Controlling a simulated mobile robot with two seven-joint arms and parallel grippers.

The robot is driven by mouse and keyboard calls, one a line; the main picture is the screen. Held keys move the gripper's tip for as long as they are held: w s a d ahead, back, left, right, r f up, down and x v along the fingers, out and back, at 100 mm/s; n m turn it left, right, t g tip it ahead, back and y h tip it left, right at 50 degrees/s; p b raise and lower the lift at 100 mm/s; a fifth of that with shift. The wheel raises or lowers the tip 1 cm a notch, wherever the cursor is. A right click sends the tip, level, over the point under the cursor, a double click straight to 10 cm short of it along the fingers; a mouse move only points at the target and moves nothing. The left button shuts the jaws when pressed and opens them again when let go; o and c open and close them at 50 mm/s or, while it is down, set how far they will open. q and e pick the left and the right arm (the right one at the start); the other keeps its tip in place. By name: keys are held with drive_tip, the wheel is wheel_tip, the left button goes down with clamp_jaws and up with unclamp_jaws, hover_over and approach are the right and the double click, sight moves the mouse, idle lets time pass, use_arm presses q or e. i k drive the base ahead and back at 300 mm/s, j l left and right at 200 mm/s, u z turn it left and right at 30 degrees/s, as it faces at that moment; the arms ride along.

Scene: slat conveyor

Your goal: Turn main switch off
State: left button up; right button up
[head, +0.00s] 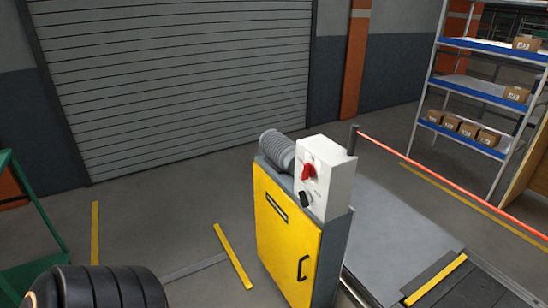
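A white control box (339,184) stands on top of a yellow-fronted cabinet (284,238) near the middle of the head view. A red switch (308,172) sits on the upper part of the box's left-facing front. A smaller black knob (305,199) is below it. The markings around both are too small to read, so I cannot tell the switch setting.
A grey ribbed motor (277,149) sits beside the box. The cabinet has a black door handle (302,268). A red rail (450,182) runs to the right from a dark post. A shelf with cartons (478,88) stands at the back right.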

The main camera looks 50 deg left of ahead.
sight(308, 170)
drive_tip(key=u, duration=1.35)
drive_tip(key=i+j+z, duration=0.1)
drive_tip(key=z, duration=0.25)
drive_tip(key=j+z, duration=0.2)
drive_tip(key=z, duration=0.2)
drive_tip(key=i+j+z, duration=0.1)
drive_tip(key=j+z, duration=0.65)
drive_tip(key=j, duration=0.4)
drive_tip(key=j+z, duration=0.15)
drive_tip(key=j, duration=0.8)
drive_tip(key=k+j+z, duration=0.1)
drive_tip(key=j, duration=0.8)
